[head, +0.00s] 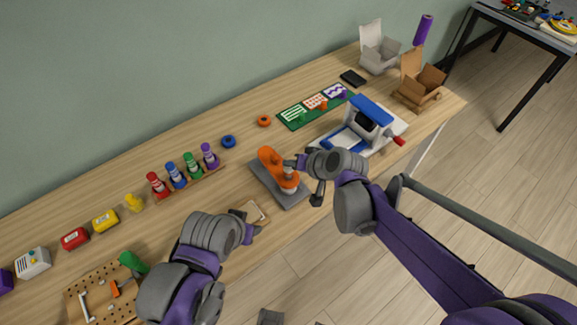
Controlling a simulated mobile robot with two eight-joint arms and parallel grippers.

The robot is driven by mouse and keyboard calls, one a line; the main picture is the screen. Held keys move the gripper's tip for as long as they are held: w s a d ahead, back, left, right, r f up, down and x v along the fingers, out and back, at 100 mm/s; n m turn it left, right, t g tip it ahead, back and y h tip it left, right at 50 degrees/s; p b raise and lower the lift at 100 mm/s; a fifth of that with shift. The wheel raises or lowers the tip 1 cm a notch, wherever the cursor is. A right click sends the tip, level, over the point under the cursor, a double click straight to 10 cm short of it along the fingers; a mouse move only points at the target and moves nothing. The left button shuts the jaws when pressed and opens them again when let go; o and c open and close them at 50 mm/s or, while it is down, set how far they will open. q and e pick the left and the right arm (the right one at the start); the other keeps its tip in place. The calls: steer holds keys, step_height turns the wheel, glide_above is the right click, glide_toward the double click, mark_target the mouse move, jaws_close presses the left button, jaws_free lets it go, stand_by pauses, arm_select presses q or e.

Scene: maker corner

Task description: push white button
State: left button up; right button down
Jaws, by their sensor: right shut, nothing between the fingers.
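An orange device (270,158) stands on a grey base plate (265,180) near the front edge of the wooden workbench. A small white round part (290,188), which looks like the white button, sits low at its near right end. My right gripper (289,165) is shut and empty, close above and behind this white part; I cannot tell whether it touches the orange device. My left gripper (256,222) is lower left of the device, by a small wooden frame (262,207). Its fingers are too small and partly hidden to tell their opening.
A blue-and-white machine with a red knob (372,112) stands right of the device. Colored bottles in a rack (190,180) stand to the left. A pegboard with tools (95,295) lies at the front left. A blue ring (228,141) and an orange ring (264,120) lie behind.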

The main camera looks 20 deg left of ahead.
mark_target(291, 170)
arm_select(q)
steer(key=shift+s+f+b, duration=0.1)
steer(key=shift+f+b, duration=0.2)
steer(key=shift+f, duration=0.15)
arm_select(e)
steer(key=shift+f, duration=0.5)
arm_select(q)
steer(key=shift+r, duration=0.15)
arm_select(e)
steer(key=shift+r, duration=0.15)
arm_select(q)
steer(key=shift+w+r+p, duration=0.2)
steer(key=shift+r+p, duration=0.4)
arm_select(e)
steer(key=shift+r, duration=0.85)
steer(key=shift+w+r+p, duration=0.1)
steer(key=shift+r+p, duration=1.3)
steer(key=shift+r, duration=1.2)
arm_select(q)
steer(key=r, duration=0.1)
steer(key=w+r, duration=0.1)
steer(key=r, duration=0.1)
steer(key=shift+w+r, duration=0.25)
steer(key=shift+r, duration=0.15)
steer(key=shift+s, duration=0.1)
arm_select(e)
steer(key=shift+f, duration=0.1)
